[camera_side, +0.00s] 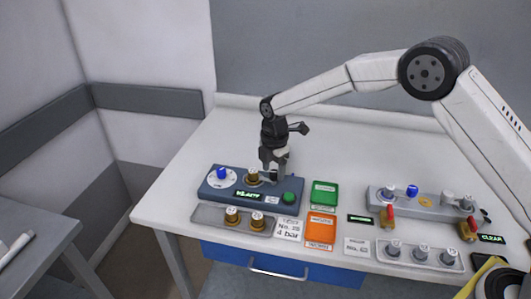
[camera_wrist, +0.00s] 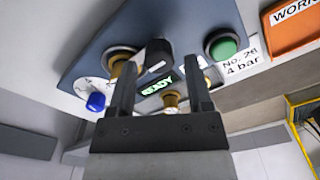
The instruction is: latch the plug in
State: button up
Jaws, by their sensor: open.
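A blue panel (camera_side: 232,193) on the white bench carries a brass plug (camera_side: 253,176), standing upright in its back part. The brass plug also shows in the wrist view (camera_wrist: 117,68), partly behind one finger. My gripper (camera_side: 272,175) is low over the panel, just right of the plug. In the wrist view my gripper (camera_wrist: 160,82) is open, its fingers apart on either side of a dark, grey-topped part (camera_wrist: 157,56), perhaps the latch. I cannot tell whether the fingers touch it. The panel's display (camera_wrist: 157,87) reads READY in green.
The panel also has a blue knob (camera_side: 221,173) on a white dial and a green button (camera_side: 288,197). A grey tray (camera_side: 205,215) in front holds two brass pieces. Green and orange bins (camera_side: 321,229) and a second grey fixture (camera_side: 446,213) lie right. The bench behind is clear.

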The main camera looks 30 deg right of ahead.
aim_at(273, 172)
jog(key=shift+r, duration=1.95)
jog(key=shift+s+d+r+m, duration=0.2)
jog(key=shift+s+d+m, duration=0.3)
jog(key=shift+m, duration=0.1)
jog(key=s+d+m+t, duration=0.1)
jog(key=s+d+m, duration=0.4)
jog(key=s+m, duration=0.4)
jog(key=s+d+m+t, duration=0.1)
jog(key=s+d+m, duration=0.5)
jog(key=s+m, duration=0.4)
jog(key=s, duration=0.6)
jog(key=shift+s+t, duration=0.25)
jog(key=shift+t, duration=0.05)
